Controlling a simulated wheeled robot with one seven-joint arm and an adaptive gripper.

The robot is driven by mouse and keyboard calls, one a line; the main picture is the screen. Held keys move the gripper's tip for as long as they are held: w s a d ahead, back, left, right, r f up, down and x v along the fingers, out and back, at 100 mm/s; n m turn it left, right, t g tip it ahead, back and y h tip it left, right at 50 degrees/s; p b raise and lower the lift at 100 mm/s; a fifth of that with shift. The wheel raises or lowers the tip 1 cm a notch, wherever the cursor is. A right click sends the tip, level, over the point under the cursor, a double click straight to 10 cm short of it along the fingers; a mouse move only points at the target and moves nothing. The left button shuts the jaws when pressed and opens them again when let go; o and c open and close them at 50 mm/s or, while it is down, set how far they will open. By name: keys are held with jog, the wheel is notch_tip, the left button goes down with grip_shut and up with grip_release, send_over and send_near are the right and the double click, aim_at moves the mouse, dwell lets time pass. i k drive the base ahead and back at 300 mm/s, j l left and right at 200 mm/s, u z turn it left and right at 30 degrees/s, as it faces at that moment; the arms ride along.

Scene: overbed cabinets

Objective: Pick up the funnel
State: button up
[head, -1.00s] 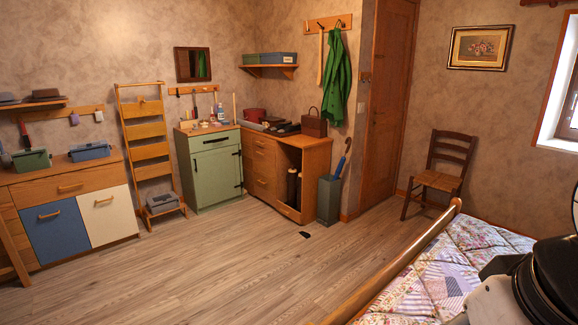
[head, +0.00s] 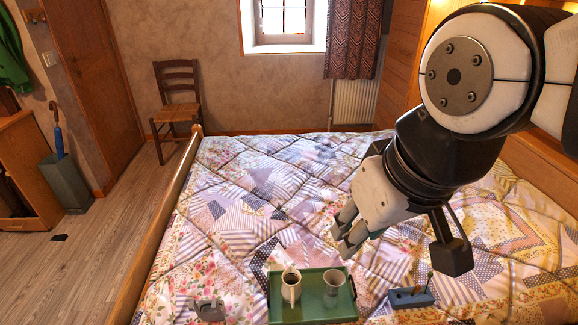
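I see no thing that I can name as the funnel for sure. A grey, cup-like piece (head: 333,283) stands on the right part of a green tray (head: 313,309) on the bed; its shape is too small to tell whether it is the funnel. A pale mug (head: 291,287) with dark contents stands left of it on the tray. My gripper (head: 343,238) hangs above the bed, above and behind the tray, apart from everything on it. Its fingers point down and left; their gap is unclear. I see nothing held.
A grey object (head: 208,310) lies left of the tray. A blue block (head: 410,298) with something upright in it is to the right. The patchwork bed (head: 270,190) is otherwise mostly clear, with a wooden rail (head: 165,230) on its left. A chair (head: 177,105) stands behind.

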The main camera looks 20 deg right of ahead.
aim_at(335, 279)
jog(key=z, duration=0.35)
jog(key=j+u, duration=0.15)
jog(key=j, duration=0.55)
jog(key=i+j+u, duration=0.1)
jog(key=j, duration=0.6)
